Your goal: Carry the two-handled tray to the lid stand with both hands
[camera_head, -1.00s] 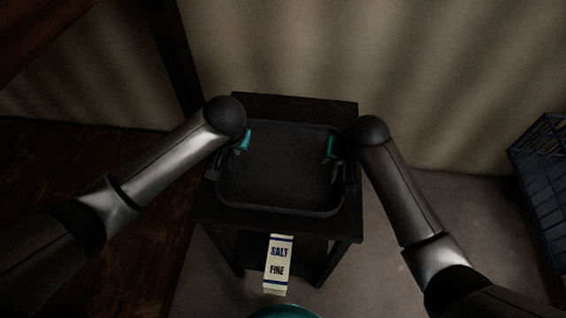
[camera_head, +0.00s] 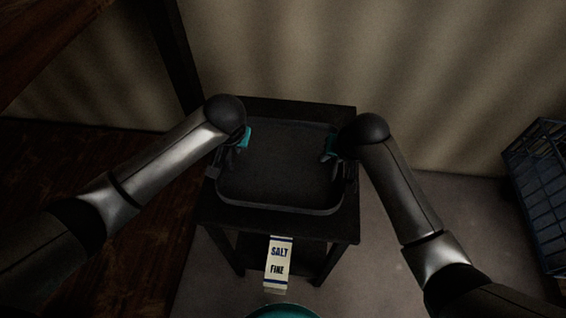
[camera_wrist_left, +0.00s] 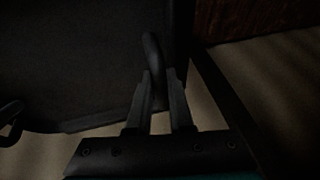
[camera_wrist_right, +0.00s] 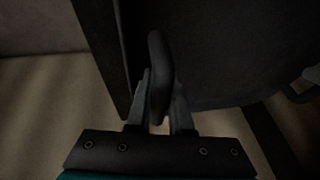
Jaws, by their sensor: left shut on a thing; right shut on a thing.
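The black two-handled tray (camera_head: 278,209) is over the top of a dark square stand (camera_head: 290,109) in the head view. It looks level and empty; whether it touches the stand top I cannot tell. My left gripper (camera_head: 238,155) is shut on the tray's left handle, which shows as a dark curved bar between the fingers in the left wrist view (camera_wrist_left: 152,52). My right gripper (camera_head: 331,155) is shut on the right handle, which shows between the fingers in the right wrist view (camera_wrist_right: 158,60). My forearms hide parts of the tray's sides.
A white salt carton (camera_head: 278,263) shows in front of the stand, with part of a teal round thing (camera_head: 283,312) below it. A dark blue crate (camera_head: 540,185) stands on the floor at the right.

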